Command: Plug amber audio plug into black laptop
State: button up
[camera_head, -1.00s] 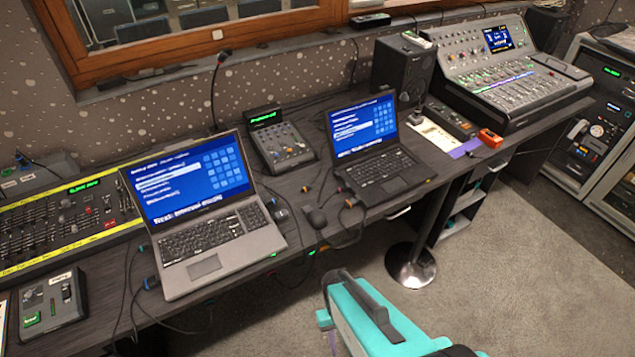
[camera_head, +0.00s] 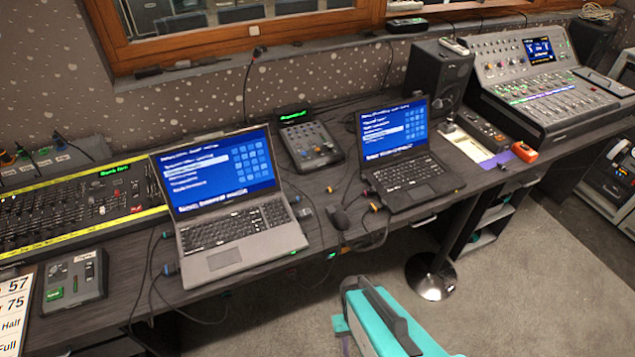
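The black laptop (camera_head: 412,188) stands open on the desk right of centre, with a lit blue screen. A small plug with an orange-amber end (camera_head: 374,206) lies by its left front corner, with a dark cable; I cannot tell whether it touches the laptop. Another small plug with an orange-looking end (camera_head: 330,189) lies on the desk further left. Which one is the amber audio plug is too small to tell. A teal and black part of my arm shows at the bottom centre, in front of the desk. No gripper fingers can be made out.
A grey laptop (camera_head: 240,232) stands to the left, with blue-ended plugs (camera_head: 168,269) beside it. A dark mouse (camera_head: 339,217) and cables lie between the laptops. A small mixer (camera_head: 312,147) and a speaker (camera_head: 438,75) stand behind. Open carpet lies before the desk.

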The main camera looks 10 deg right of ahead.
notch_tip(320, 180, down, 4)
jog(key=b, duration=0.2)
jog(key=shift+s+r+b, duration=0.15)
jog(key=shift+r+b, duration=0.1)
jog(key=shift+b, duration=0.1)
jog(key=shift+r, duration=0.1)
jog(key=shift+c, duration=0.5)
